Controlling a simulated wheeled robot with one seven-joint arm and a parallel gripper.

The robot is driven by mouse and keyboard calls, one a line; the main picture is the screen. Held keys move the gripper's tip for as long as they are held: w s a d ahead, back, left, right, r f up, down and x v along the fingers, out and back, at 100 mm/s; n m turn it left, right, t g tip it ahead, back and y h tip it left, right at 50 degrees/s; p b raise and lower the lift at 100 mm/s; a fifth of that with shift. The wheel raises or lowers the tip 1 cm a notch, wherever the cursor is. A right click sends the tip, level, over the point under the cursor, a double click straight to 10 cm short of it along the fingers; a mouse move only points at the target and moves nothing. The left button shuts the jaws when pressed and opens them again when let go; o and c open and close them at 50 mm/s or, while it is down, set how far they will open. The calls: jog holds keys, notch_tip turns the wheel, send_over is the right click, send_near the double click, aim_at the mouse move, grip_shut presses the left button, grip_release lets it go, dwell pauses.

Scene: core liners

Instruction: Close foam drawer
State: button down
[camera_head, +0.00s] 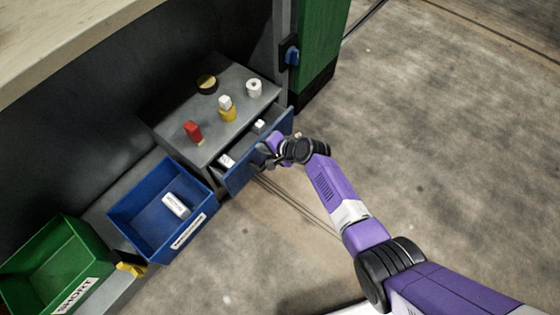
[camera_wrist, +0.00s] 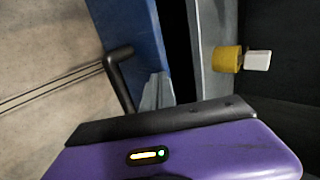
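The foam drawer (camera_head: 236,178) has a blue front and stands partly open from the grey cabinet (camera_head: 178,128). White items (camera_head: 227,161) lie inside it. My gripper (camera_head: 264,157) is at the outer side of the drawer front, near its middle. In the wrist view the blue drawer front (camera_wrist: 137,35) bears a black bar handle (camera_wrist: 119,62), and a dark gap shows between the front and the cabinet edge. A grey fingertip (camera_wrist: 158,91) lies by the front beside the handle; whether it touches is unclear. The finger opening is hidden.
On the cabinet top stand a red item (camera_head: 192,128), a yellow item with a white top (camera_head: 227,115), a white roll (camera_head: 254,88) and a yellow-black disc (camera_head: 207,83). A blue bin (camera_head: 150,240) and a green bin (camera_head: 50,262) sit left. The floor at right is clear.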

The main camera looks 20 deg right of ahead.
jog(key=w+a+b, duration=0.3)
jog(key=w+a, duration=0.1)
jog(key=w, duration=0.1)
jog(key=shift+w, duration=0.35)
jog(key=s+d+f+p+v, duration=0.1)
jog(key=f+p+v, duration=0.1)
jog(key=p+v, duration=0.6)
jog(key=v, duration=0.5)
jog(key=shift+s, duration=0.35)
